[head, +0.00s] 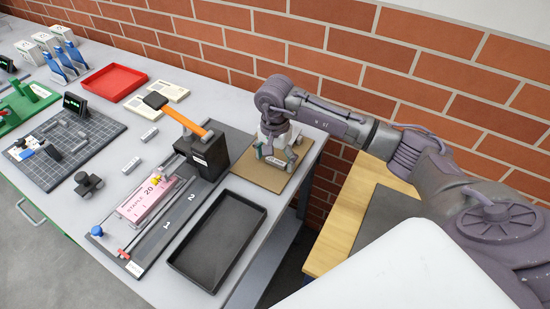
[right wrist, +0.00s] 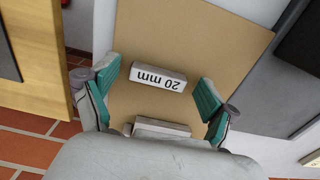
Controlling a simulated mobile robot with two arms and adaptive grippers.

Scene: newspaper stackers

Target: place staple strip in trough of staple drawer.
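A pale grey block marked "20 mm" (right wrist: 158,76), seemingly the staple strip, lies on a tan board (right wrist: 215,45). In the right wrist view it sits between the teal fingertips of my right gripper (right wrist: 157,88), with gaps on both sides. A second pale block (right wrist: 161,128) lies nearer the palm, partly hidden. In the head view my right gripper (head: 277,153) is low over the tan board (head: 257,184). A dark fixture (head: 163,240) with numbered marks, a pink "STAPLE 20" label (head: 145,198) and a metal rail stands to its left; I cannot tell where its trough is. My left gripper is out of view.
A black stapler-like block (head: 209,155) with an orange handle (head: 186,122) stands between fixture and board. An empty black tray (head: 218,238) lies in front. A red tray (head: 114,81) and gridded mat (head: 66,142) are farther left. Brick wall rises behind.

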